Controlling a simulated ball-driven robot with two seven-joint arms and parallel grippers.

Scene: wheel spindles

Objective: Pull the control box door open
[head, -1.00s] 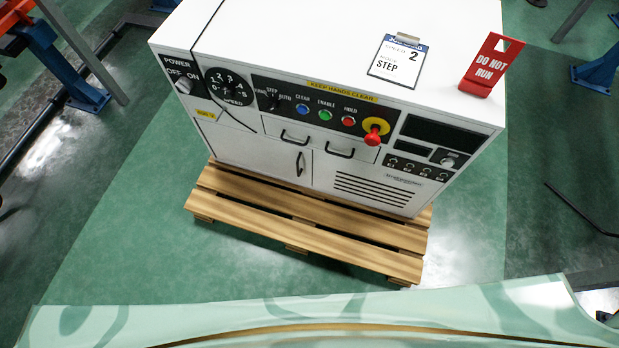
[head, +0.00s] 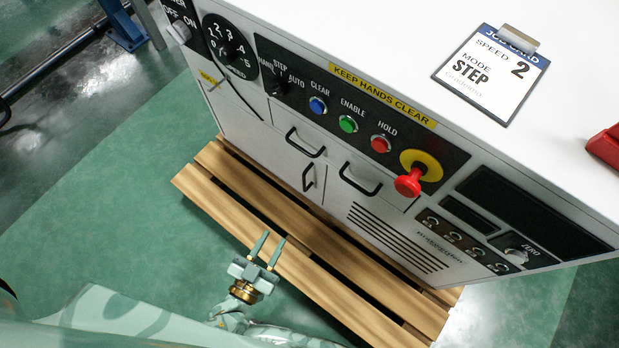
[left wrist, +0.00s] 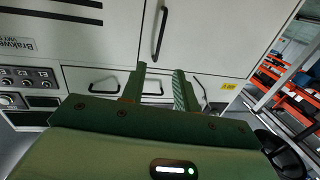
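The white control box (head: 450,225) stands on a wooden pallet. Its door (head: 262,150) is at the lower left of the front and looks shut, with a black vertical handle (head: 308,177) near the door's right edge. In the left wrist view the handle (left wrist: 161,32) is above the fingers, and the door (left wrist: 215,35) fills the upper middle. My left gripper (head: 267,250) is open and empty, in front of the pallet and apart from the handle. My right gripper does not show.
Two drawer handles (head: 305,142) (head: 360,180) stick out above the door. A red stop knob (head: 408,182) juts from the panel. The pallet (head: 290,240) reaches out in front of the box. Green floor (head: 130,205) is clear at the left. A job card (head: 490,75) lies on top.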

